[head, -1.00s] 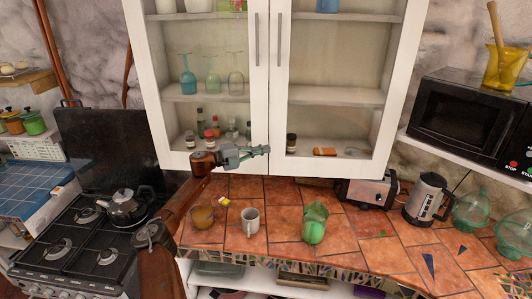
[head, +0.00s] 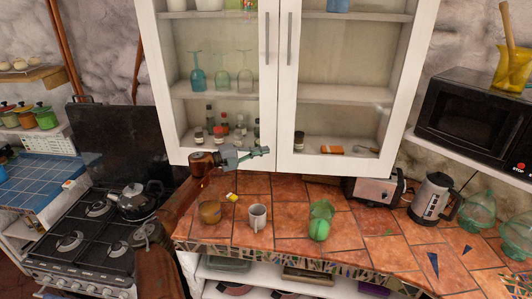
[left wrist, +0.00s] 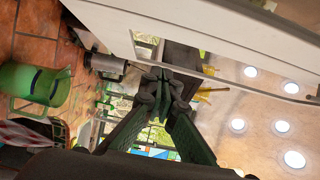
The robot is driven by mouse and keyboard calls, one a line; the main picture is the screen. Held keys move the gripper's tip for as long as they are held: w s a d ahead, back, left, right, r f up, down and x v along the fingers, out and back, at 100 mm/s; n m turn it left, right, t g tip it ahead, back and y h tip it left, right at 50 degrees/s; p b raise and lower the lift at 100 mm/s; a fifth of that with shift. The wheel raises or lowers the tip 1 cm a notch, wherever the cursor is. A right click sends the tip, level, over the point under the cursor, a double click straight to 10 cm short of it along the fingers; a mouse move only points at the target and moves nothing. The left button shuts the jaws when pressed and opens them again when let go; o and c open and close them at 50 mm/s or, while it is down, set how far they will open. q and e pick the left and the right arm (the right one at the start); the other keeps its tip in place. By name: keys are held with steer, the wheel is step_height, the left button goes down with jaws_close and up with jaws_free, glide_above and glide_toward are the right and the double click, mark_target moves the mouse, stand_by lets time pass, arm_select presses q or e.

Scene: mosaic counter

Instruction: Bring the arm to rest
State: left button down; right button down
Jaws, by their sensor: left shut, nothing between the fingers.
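My left gripper (head: 262,151) is in front of the lower edge of the white wall cabinet (head: 287,100), above the tiled counter (head: 285,190). Its green fingers are together with nothing between them. The left wrist view also shows the fingers (left wrist: 163,82), tips together, pointing away from the camera. My left arm comes up from the lower left, over the counter's left end beside the stove. My right gripper is not in either view.
Below the gripper stand an amber bowl (head: 209,212), a grey mug (head: 257,218) and a green glass (head: 320,219). A toaster (head: 368,188), kettle (head: 432,197) and microwave (head: 475,115) are at right. The stove (head: 75,250) is left.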

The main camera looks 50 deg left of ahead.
arm_select(q)
steer(key=s+a+b, duration=0.1)
steer(key=s+a, duration=0.1)
steer(key=a, duration=0.3)
steer(key=shift+s+a+b, duration=0.3)
steer(key=shift+s+a, duration=0.05)
steer(key=shift+s, duration=0.05)
steer(key=shift+r, duration=0.15)
